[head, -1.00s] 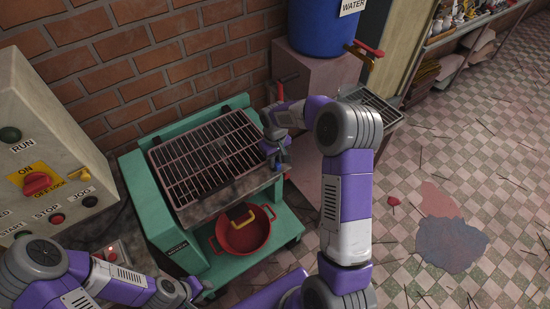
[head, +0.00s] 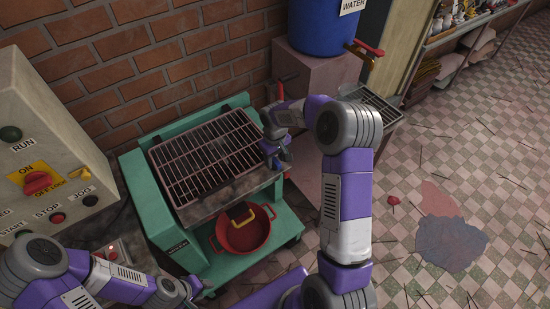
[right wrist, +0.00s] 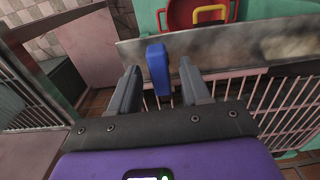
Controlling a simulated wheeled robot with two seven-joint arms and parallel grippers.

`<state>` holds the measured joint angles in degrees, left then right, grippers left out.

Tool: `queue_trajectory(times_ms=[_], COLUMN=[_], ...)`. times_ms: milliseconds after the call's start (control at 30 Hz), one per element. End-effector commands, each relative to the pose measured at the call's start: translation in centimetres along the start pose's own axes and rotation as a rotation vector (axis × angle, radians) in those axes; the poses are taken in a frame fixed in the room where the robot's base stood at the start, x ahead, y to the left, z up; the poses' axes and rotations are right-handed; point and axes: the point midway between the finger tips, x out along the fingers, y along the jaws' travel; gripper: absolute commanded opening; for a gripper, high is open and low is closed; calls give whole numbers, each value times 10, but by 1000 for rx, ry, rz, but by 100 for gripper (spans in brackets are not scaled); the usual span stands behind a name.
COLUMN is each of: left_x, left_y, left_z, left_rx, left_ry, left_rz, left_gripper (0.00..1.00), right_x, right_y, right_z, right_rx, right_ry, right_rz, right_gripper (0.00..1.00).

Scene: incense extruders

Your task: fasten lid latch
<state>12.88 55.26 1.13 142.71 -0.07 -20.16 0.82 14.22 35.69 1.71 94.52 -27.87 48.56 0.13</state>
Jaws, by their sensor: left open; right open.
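The grated lid (head: 205,155) lies closed-looking over the teal machine. A blue latch handle (right wrist: 157,68) stands up by the lid's metal edge in the right wrist view; a bit of blue also shows in the head view (head: 276,162). My right gripper (right wrist: 160,80) is open, with one finger on each side of the blue handle and visible gaps to it. In the head view my right gripper (head: 281,155) is at the lid's right front corner. My left gripper (head: 190,289) is open and empty at the bottom, away from the lid. Whether the latch is engaged cannot be told.
A red pan (head: 243,235) with a yellow handle sits on the machine's lower shelf. A control box (head: 40,150) stands at left, a brick wall behind. A blue water barrel (head: 325,28) stands on a pinkish block (head: 312,75).

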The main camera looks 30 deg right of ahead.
Motion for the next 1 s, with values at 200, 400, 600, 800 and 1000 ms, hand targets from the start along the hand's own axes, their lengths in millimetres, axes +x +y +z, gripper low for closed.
queue_trajectory(times_ms=[200,400,600,800,1000], left_x=[-3,-8,-10,-10,-10], left_y=[1,3,4,4,4], left_z=[0,0,0,0,0], left_rx=[0,0,0,0,0], left_ry=[0,0,0,0,0], left_rz=[0,0,0,0,0], left_gripper=[43,43,43,43,43], right_x=[-17,-52,-73,-76,-76], right_y=[0,0,0,0,0], right_z=[-1,-1,0,0,0], right_rx=[0,1,-1,0,0], right_ry=[4,4,2,1,0], right_rz=[2,1,1,0,0], right_gripper=[47,47,47,47,47])
